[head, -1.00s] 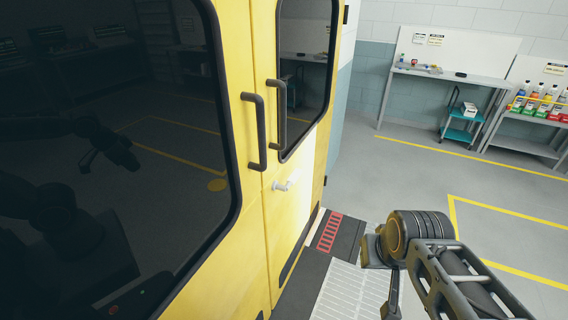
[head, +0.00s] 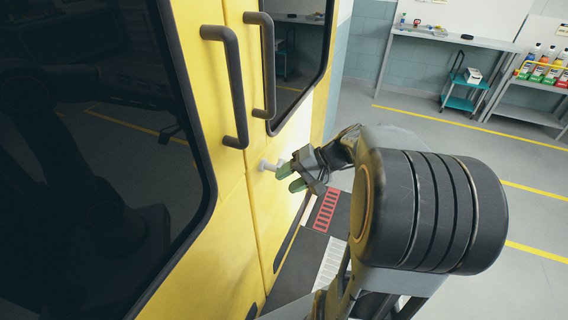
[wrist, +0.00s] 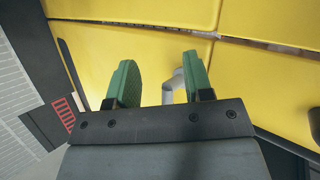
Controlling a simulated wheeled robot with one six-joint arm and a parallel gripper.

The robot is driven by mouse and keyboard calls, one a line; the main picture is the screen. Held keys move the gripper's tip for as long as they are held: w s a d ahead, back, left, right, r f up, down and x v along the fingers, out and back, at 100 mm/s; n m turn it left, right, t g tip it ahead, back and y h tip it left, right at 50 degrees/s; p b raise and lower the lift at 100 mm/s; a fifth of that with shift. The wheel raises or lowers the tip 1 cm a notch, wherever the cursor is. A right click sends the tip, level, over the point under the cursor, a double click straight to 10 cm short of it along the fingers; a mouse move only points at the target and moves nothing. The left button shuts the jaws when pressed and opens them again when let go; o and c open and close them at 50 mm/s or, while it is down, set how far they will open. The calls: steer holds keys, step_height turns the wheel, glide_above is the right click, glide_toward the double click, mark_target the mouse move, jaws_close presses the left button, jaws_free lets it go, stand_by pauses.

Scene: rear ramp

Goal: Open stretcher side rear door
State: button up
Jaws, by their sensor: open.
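Two yellow rear doors, the near one (head: 240,225) and the far one (head: 312,105), stand shut side by side, each with a dark window and a black vertical grab handle. A small light-grey latch handle (head: 268,166) sticks out of the yellow surface below the grab handles. My gripper (head: 287,178) is open, its green fingertips close to the latch handle's end. In the wrist view the latch handle (wrist: 174,88) shows between the green fingers, nearer the right one. I cannot tell whether a finger touches it.
A ramp plate with a red grille (head: 325,211) lies below the doors. Grey benches (head: 437,37) stand along the back wall, with a teal cart (head: 460,93) and several bottles. The grey floor between is clear.

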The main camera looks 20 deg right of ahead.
steer(key=w+d+f+m+t+y+b, duration=0.2)
steer(key=w+d+f+t+b, duration=0.15)
steer(key=d, duration=0.35)
steer(key=m+t, duration=0.2)
steer(key=t, duration=0.4)
glide_toward(287, 147)
steer(key=x, duration=0.6)
steer(key=f+x, duration=0.1)
steer(key=x, duration=0.3)
steer(key=shift+a+p, duration=0.1)
steer(key=shift+p, duration=0.3)
jaws_close()
